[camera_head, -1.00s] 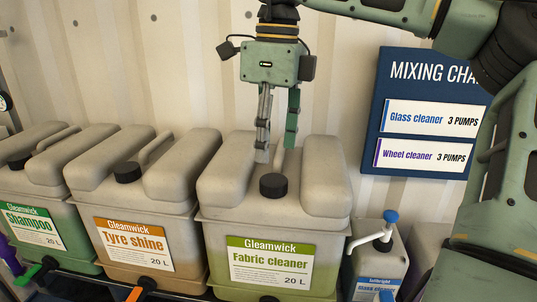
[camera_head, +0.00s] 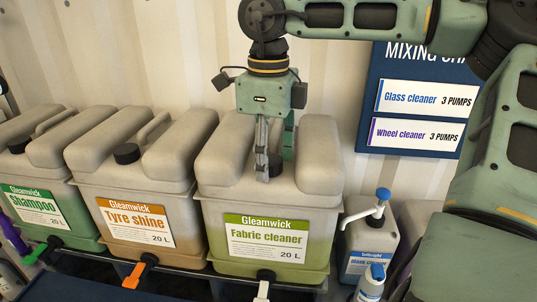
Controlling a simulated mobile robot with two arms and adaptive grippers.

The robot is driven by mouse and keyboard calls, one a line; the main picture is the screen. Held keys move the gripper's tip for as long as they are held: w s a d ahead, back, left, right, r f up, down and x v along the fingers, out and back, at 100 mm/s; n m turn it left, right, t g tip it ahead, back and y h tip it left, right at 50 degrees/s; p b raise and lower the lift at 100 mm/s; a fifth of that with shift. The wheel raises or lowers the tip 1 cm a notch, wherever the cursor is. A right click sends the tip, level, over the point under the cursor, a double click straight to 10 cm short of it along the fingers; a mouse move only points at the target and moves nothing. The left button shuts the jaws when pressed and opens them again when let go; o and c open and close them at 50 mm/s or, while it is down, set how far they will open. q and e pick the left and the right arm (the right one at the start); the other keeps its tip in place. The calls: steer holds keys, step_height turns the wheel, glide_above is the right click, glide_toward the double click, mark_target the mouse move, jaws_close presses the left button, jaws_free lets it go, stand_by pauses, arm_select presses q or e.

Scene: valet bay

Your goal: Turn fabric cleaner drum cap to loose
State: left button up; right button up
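The fabric cleaner drum (camera_head: 318,170) is a grey-beige jug with a green "Fabric cleaner" label, standing upright right of centre. Its black screw cap (camera_head: 275,166) is on top, partly hidden by my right gripper's fingers. My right gripper (camera_head: 275,168) points down from above, its two fingers apart, one on each side of the cap. The left finger reaches down past the cap's near side. I cannot tell whether either finger touches the cap. My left gripper is not in view.
The tyre shine drum (camera_head: 88,155) and shampoo drum (camera_head: 60,190) stand close on the left. A glass cleaner pump bottle (camera_head: 372,235) stands right, with a small blue-capped bottle (camera_head: 370,285) in front. The mixing chart (camera_head: 415,150) hangs on the wall behind.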

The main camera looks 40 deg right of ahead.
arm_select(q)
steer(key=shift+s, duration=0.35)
arm_select(e)
steer(key=shift+d+f, duration=0.1)
steer(key=c, duration=1)
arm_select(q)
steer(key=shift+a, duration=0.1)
arm_select(e)
steer(key=shift+n, duration=0.4)
steer(key=n, duration=0.3)
steer(key=n+p, duration=0.1)
steer(key=n, duration=0.4)
steer(key=shift+s+d, duration=0.1)
steer(key=n+p, duration=0.1)
steer(key=n, duration=0.5)
steer(key=shift+d+n, duration=0.1)
steer(key=shift+n, duration=0.3)
arm_select(q)
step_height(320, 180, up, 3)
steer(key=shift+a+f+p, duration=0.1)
steer(key=shift+p, duration=0.4)
arm_select(e)
steer(key=n, duration=0.6)
steer(key=shift+d, duration=0.1)
steer(key=shift+n, duration=0.4)
